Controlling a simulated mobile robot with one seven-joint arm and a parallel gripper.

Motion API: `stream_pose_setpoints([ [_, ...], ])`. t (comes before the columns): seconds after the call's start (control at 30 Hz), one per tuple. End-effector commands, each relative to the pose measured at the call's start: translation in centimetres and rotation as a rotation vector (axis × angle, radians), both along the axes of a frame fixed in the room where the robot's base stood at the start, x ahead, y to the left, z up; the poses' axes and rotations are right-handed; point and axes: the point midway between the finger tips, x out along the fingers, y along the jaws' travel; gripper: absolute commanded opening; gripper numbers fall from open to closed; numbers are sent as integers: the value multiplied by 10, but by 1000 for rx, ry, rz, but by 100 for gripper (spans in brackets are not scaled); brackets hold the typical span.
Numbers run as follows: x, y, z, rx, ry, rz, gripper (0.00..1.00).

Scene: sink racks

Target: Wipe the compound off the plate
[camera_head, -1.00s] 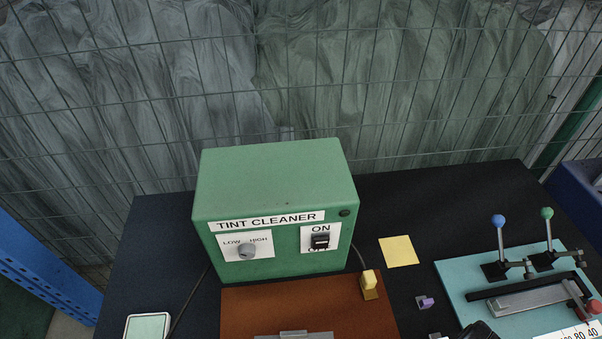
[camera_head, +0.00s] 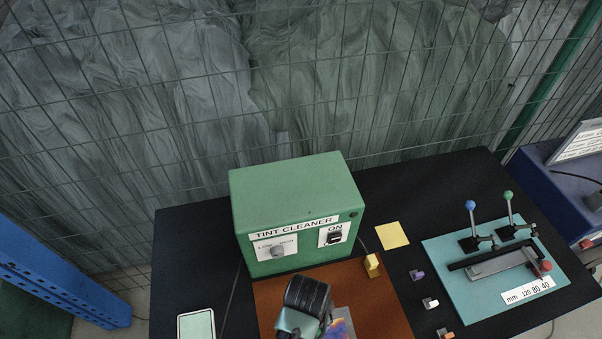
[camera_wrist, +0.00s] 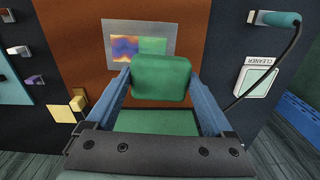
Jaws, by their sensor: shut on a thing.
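The grey plate (camera_wrist: 110,30) lies on a brown board (camera_wrist: 65,20). In the wrist view its left part bears a purple and orange patch of compound (camera_wrist: 124,48), and its right part shows plain green. The plate's coloured end also shows in the head view (camera_head: 340,327), partly hidden by my arm. My gripper (camera_wrist: 160,80) is shut on a green block (camera_wrist: 160,76), with one blue finger at each side.
A green tint cleaner box (camera_head: 295,210) stands behind the board. A yellow block (camera_head: 372,265) is at the board's right edge. A teal lever fixture (camera_head: 490,285) and small blocks lie right. A pale green cleaner pad (camera_head: 197,325) is left; a corded teal-tipped tool (camera_wrist: 278,19) is near it.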

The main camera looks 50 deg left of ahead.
Motion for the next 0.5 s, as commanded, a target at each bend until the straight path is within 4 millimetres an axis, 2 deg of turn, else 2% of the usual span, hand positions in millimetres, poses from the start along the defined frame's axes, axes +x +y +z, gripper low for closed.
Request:
stream_pose_setpoints([
  [0.03, -7, 4, 7, 0, 3, 35, 42],
  [0.17, -14, 10, 5, 4, 3, 84, 42],
  [0.5, -15, 11, -24, 4, 5, 89, 42],
])
